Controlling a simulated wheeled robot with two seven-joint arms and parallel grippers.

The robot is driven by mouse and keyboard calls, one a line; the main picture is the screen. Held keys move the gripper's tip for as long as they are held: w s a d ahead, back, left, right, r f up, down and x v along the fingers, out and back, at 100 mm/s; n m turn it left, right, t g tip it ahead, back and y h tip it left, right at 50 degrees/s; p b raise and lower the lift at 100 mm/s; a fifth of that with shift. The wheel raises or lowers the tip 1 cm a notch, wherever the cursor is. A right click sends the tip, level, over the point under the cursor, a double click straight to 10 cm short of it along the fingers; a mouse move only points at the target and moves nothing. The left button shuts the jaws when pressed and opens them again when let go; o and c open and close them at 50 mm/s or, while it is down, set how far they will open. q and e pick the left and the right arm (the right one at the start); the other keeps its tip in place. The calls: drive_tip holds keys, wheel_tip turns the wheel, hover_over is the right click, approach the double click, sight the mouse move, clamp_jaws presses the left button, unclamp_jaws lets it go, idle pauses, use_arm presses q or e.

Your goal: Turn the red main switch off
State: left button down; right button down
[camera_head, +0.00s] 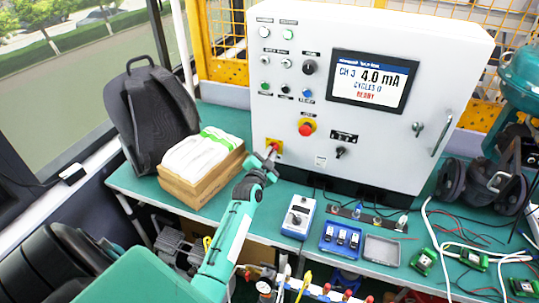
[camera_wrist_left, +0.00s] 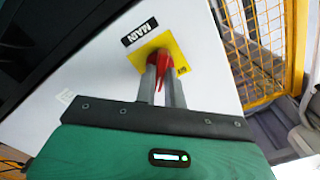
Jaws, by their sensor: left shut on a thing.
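The red main switch (camera_wrist_left: 160,62) sits on a yellow plate (camera_wrist_left: 179,48) under a black MAIN label, on the panel's white front. In the head view, the yellow plate (camera_head: 276,144) is at the lower left of the control box (camera_head: 380,150), partly behind my gripper. My left gripper (camera_head: 268,156) reaches it from the front. In the left wrist view, the two grey fingers (camera_wrist_left: 161,84) are shut on the red switch handle, one on each side. The exact angle of the handle is partly hidden by the fingers. My right gripper is not in view.
A red emergency button (camera_head: 306,128) is right of the main switch. A cardboard box with white cloths (camera_head: 200,163) and a black backpack (camera_head: 155,115) stand left of my arm. A multimeter (camera_head: 298,216) and trays lie on the green bench in front of the box.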

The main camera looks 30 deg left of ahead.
use_arm(q)
drive_tip(key=shift+n+p, duration=0.95)
drive_tip(key=shift+n, duration=7.65)
drive_tip(key=c, duration=1.5)
unclamp_jaws()
drive_tip(key=shift+s, duration=0.1)
